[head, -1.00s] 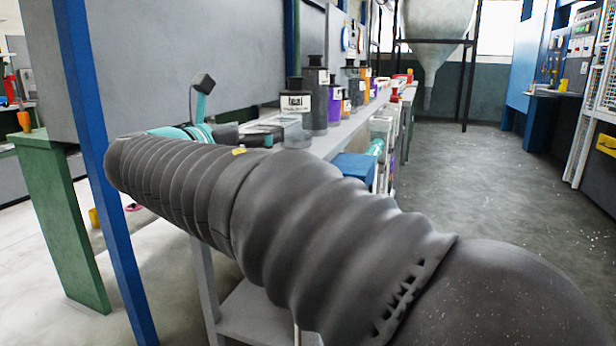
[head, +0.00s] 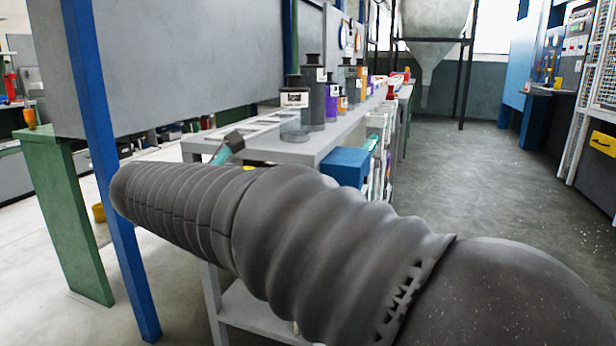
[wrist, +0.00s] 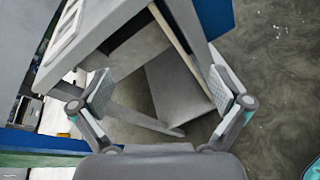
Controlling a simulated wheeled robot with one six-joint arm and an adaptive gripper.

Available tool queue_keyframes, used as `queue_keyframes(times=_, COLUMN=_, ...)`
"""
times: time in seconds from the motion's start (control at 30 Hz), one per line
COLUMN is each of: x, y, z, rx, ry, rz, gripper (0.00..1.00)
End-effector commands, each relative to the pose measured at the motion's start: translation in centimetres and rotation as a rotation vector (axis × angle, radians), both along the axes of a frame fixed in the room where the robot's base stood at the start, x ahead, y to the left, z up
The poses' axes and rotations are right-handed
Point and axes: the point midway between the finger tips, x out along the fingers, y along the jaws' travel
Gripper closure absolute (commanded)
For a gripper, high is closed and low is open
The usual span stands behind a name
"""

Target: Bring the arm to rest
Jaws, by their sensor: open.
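My gripper (wrist: 158,92) shows in the wrist view with its two fingers spread wide apart. It is open and nothing is between the fingers. Behind the fingers are the grey bench (wrist: 122,22) with its lower shelf and the floor. In the head view my arm, in a dark ribbed sleeve, reaches across the front of the picture. Only a small teal and grey part of my gripper (head: 228,148) shows above the sleeve there, in front of the bench (head: 300,152). The rest of it is hidden behind the arm.
Dark bottles (head: 312,92) and several coloured containers stand along the bench top. A blue box (head: 346,166) is at the bench's right side. A blue post (head: 100,170) and a green stand (head: 68,215) are at the left. The floor (head: 470,170) on the right is clear.

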Motion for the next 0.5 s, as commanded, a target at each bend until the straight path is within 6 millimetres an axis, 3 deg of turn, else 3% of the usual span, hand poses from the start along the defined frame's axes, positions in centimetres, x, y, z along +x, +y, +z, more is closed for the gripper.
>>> queue_keyframes(times=0.17, x=-3.5, y=-3.2, z=-7.6, rx=0.401, ry=0.121, rz=-0.144, gripper=0.00)
queue_keyframes(times=0.3, x=-7.7, y=-7.9, z=-12.7, rx=0.759, ry=0.193, rz=-0.388, gripper=0.00)
queue_keyframes(times=0.5, x=-14.6, y=-14.2, z=-17.5, rx=1.216, ry=0.207, rz=-0.802, gripper=0.00)
